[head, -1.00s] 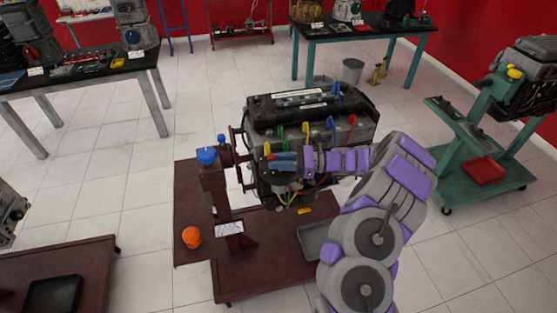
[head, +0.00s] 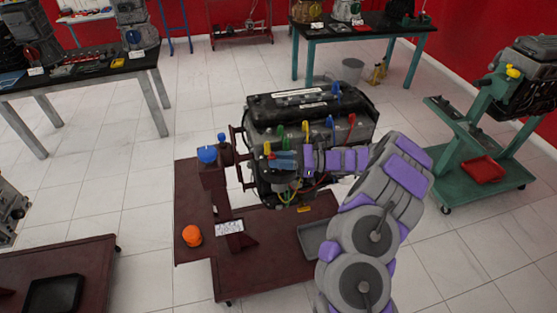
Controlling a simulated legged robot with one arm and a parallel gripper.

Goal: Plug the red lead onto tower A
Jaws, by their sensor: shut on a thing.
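The dark engine (head: 310,110) sits on a maroon stand (head: 270,262) in the middle of the head view. Which is tower A I cannot tell. My gripper (head: 272,160), with blue fingers, reaches in from the right at the engine's near side, beside a yellow piece (head: 267,148). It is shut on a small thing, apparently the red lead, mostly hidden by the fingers. Thin red and green wires hang below it.
A blue-capped post (head: 207,154) rises from the stand at left, and an orange object (head: 192,235) lies on its base. A grey tray (head: 315,240) sits at the stand's right. Benches and a green engine stand (head: 470,150) stand around. White floor is free between them.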

